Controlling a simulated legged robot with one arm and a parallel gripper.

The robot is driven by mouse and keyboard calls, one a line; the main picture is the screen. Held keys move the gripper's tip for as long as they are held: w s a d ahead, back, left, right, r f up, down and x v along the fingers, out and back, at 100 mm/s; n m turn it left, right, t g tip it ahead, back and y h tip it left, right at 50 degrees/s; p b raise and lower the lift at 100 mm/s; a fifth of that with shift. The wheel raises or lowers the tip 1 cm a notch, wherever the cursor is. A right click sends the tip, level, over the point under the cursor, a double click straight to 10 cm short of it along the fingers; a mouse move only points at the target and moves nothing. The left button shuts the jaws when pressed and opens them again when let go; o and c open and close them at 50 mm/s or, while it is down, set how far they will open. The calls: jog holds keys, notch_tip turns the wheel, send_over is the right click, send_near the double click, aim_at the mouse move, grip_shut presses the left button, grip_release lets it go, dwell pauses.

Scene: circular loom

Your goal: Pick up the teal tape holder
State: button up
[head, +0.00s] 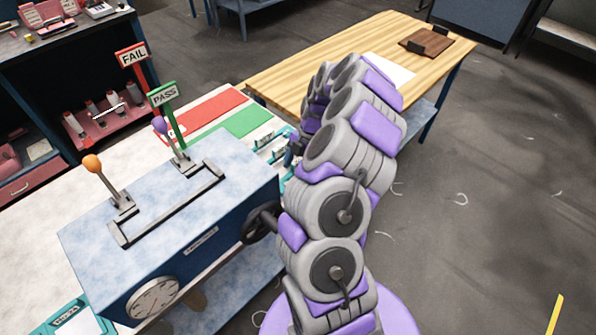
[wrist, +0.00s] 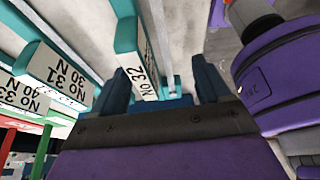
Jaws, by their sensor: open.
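A teal tape holder (wrist: 127,38) with a white label reading "NO 32" is in the upper middle of the wrist view. My gripper (wrist: 160,82) is open, with its two dark blue fingers apart at the bottom of that view. The holder's near end shows between the fingers, close to the left one; I cannot tell whether they touch. Other labelled teal pieces (wrist: 50,72) lie to the left. In the head view, small teal holders (head: 270,142) sit at the bench's right edge, partly hidden by my arm.
A blue lever box (head: 170,220) stands on the pale bench, with PASS (head: 164,94) and FAIL (head: 133,56) signs behind it. Green (head: 246,120) and red (head: 214,107) mats lie beyond. A wooden table (head: 330,50) stands behind my arm. Grey floor is open at right.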

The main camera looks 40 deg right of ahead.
jog(key=d, duration=0.3)
jog(key=shift+d+f, duration=0.1)
jog(key=shift+f, duration=0.25)
jog(key=c, duration=0.4)
jog(key=shift+d, duration=0.3)
jog(key=shift+c, duration=1.3)
jog(key=a, duration=0.2)
jog(key=shift+a+r, duration=0.2)
jog(key=shift+a, duration=0.15)
jog(key=c, duration=0.5)
jog(key=shift+d+f, duration=0.1)
jog(key=shift+d, duration=0.75)
jog(key=shift+a+r, duration=0.15)
jog(key=shift+r, duration=0.25)
jog(key=r, duration=0.1)
jog(key=r+p, duration=0.1)
jog(key=r, duration=0.1)
jog(key=shift+a+r, duration=0.1)
jog(key=shift+a, duration=0.2)
jog(key=shift+s+d+r+p, duration=0.15)
jog(key=shift+s+d+p, duration=0.15)
jog(key=shift+s, duration=2.35)
jog(key=shift+s+d+r+p, duration=0.2)
jog(key=shift+s+d+p, duration=0.1)
jog(key=shift+s, duration=2.4)
jog(key=shift+s+d+r+p, duration=0.15)
jog(key=shift+s+d+p, duration=0.15)
jog(key=shift+s, duration=2.35)
